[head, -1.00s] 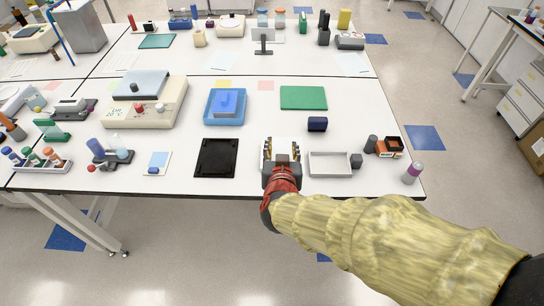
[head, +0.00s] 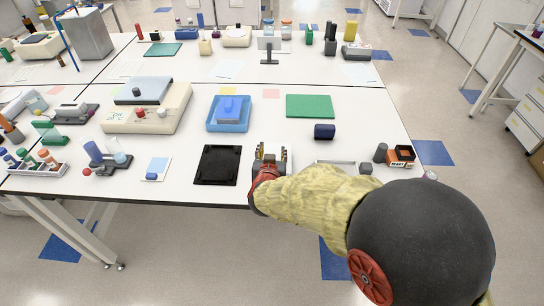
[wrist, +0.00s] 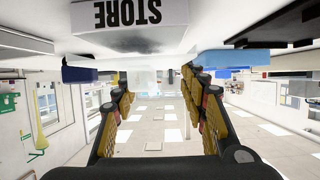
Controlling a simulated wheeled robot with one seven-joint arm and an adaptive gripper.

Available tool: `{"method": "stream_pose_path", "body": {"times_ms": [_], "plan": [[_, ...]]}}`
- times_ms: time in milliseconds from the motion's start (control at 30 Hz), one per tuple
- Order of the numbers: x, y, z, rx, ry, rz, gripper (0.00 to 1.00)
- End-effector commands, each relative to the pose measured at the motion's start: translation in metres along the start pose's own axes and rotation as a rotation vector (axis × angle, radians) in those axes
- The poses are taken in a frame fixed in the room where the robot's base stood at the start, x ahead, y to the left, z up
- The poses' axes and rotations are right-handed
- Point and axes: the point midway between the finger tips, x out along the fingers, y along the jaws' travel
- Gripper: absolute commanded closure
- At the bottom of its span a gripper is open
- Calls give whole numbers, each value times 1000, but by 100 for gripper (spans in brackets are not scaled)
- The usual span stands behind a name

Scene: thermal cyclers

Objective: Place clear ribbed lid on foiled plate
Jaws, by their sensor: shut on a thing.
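My gripper (head: 270,150) is low over the front edge area of the white bench, just right of a black square tray (head: 216,166). Its two fingers stand apart with a pale, see-through thing between them, which I take for the clear ribbed lid (head: 271,153); its outline and ribs are hard to make out. In the wrist view the gripper (wrist: 158,78) spans most of the middle, and the lid hardly shows. I cannot pick out the foiled plate with certainty; a blue tray with a blue block (head: 228,112) stands further back.
A pale shallow tray (head: 322,164) is right of my gripper, partly hidden by my arm. A cream machine (head: 146,108) stands left. White bench lies clear behind my gripper.

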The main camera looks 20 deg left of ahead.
Motion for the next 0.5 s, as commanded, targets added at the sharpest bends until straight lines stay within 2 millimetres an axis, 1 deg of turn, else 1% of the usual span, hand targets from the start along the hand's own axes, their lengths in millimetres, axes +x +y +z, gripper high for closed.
{"method": "stream_pose_path", "body": {"times_ms": [33, 67, 333, 467, 500], "plan": [[4, 0, 8, 0, 0, 0, 74], [4, 0, 10, 1, 1, 0, 74], [4, 0, 9, 1, 2, 0, 74], [6, 0, 13, 1, 2, 0, 74], [5, 0, 12, 1, 2, 0, 55]]}}
